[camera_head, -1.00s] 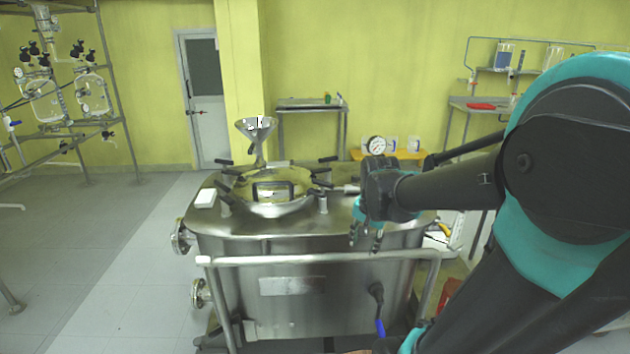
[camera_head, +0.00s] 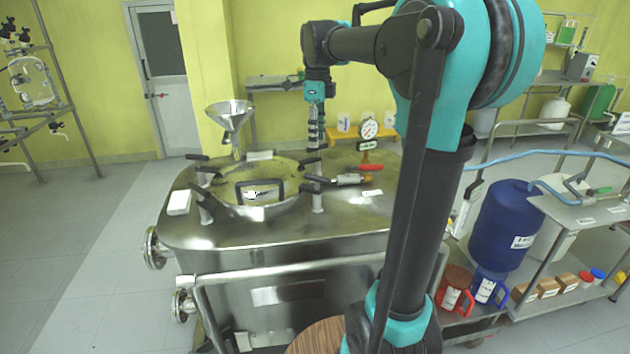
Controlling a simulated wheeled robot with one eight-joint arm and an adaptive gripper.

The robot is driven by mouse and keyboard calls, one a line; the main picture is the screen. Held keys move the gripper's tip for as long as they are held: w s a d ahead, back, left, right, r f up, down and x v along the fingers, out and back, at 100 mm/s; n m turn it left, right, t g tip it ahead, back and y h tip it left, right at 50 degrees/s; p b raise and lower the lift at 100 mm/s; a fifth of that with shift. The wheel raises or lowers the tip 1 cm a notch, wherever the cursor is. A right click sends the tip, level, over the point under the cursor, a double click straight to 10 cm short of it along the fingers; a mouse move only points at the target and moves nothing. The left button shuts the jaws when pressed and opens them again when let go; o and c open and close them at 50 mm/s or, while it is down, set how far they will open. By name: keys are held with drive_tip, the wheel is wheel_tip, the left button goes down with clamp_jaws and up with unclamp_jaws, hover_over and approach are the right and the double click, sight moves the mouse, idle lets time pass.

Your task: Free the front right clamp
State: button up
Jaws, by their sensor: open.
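The steel reactor (camera_head: 270,232) has a round lid (camera_head: 232,173) with a dark rectangular handle (camera_head: 260,186). Clamps with black handles sit around the lid's rim. The front right clamp (camera_head: 317,181) lies at the lid's right, its black handle pointing right above a steel post. The back right clamp (camera_head: 310,160) is just behind it.
A steel funnel (camera_head: 230,115) stands at the lid's back left. A pressure gauge (camera_head: 368,128) and a red-handled valve (camera_head: 371,167) are right of the clamps. A white block (camera_head: 179,202) lies on the reactor's left edge. A rail (camera_head: 290,274) runs along the front.

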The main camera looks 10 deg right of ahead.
sight(317, 180)
wheel_tip(317, 180, down, 16)
drive_tip(key=shift+r, duration=0.15)
idle(0.3)
clamp_jaws()
